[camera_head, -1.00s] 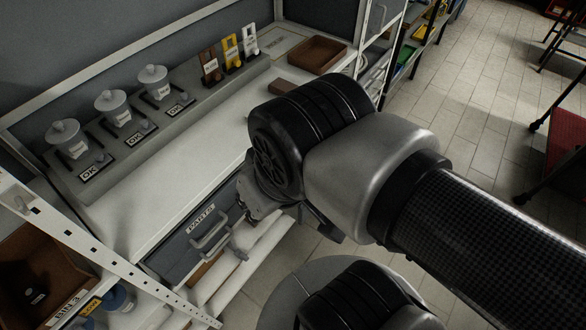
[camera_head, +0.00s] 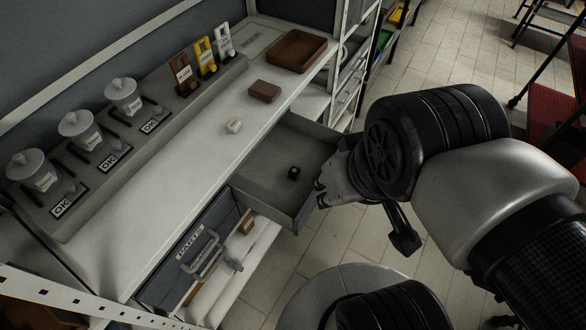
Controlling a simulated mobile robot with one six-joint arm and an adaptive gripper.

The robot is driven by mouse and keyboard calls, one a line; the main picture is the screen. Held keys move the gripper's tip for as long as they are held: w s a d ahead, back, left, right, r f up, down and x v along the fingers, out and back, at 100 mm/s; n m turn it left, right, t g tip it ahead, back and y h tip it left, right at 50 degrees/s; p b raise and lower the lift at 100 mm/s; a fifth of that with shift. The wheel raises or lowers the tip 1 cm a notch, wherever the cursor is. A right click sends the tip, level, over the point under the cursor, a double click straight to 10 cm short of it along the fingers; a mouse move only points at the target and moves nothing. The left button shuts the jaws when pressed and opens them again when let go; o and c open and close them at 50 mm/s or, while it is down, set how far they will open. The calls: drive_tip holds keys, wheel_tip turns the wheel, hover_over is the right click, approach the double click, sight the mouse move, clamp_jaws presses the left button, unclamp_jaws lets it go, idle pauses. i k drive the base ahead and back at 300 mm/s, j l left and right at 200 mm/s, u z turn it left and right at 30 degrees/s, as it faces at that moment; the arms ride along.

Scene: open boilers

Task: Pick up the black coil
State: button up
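A small black ring-like piece (camera_head: 294,173), which looks like the black coil, lies in an open grey drawer (camera_head: 262,190) under the bench top. My gripper (camera_head: 321,192) is just outside the drawer's front, at its right side, to the right of the black piece and apart from it. Its fingers are partly hidden by the gripper body and are small in view. I cannot tell whether they touch the drawer front or hold its handle.
A closed drawer labelled PARTS (camera_head: 190,262) is left of the open one. On the bench are a brown block (camera_head: 264,91), a small white piece (camera_head: 234,126), a brown tray (camera_head: 297,51) and several lidded pots (camera_head: 123,97).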

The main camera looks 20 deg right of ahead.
sight(294, 172)
drive_tip(key=i+l+u, duration=0.1)
drive_tip(key=u, duration=0.3)
drive_tip(key=l+u, duration=0.2)
drive_tip(key=u, duration=0.15)
drive_tip(key=l+u, duration=0.15)
drive_tip(key=u, duration=0.25)
drive_tip(key=l+u, duration=0.4)
drive_tip(key=l, duration=1.5)
